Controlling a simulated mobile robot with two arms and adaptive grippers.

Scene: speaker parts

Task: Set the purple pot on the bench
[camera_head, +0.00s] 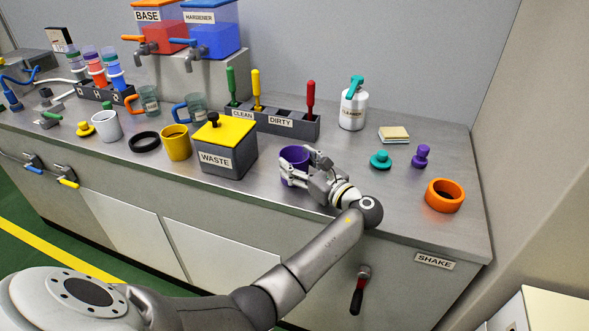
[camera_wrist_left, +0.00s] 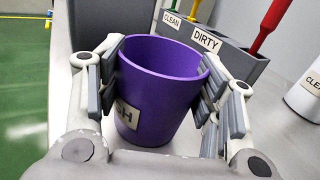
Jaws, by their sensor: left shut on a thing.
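The purple pot (camera_head: 294,156) is upright at the front part of the grey bench (camera_head: 340,182), just right of the WASTE box. In the left wrist view the purple pot (camera_wrist_left: 165,85) sits between the two fingers, with a partly hidden label on its side. My left gripper (camera_head: 308,172) is shut on the pot, with finger pads against both sides; it also shows in the left wrist view (camera_wrist_left: 160,90). Whether the pot's base touches the bench is hard to tell. My right gripper is not in view.
The WASTE box (camera_head: 228,148) with a yellow lid stands left of the pot. Behind is the CLEAN/DIRTY rack (camera_head: 272,122) with colored tools. A white cleaner bottle (camera_head: 353,108), teal knob (camera_head: 380,160), purple knob (camera_head: 421,157) and orange ring (camera_head: 444,195) stand to the right.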

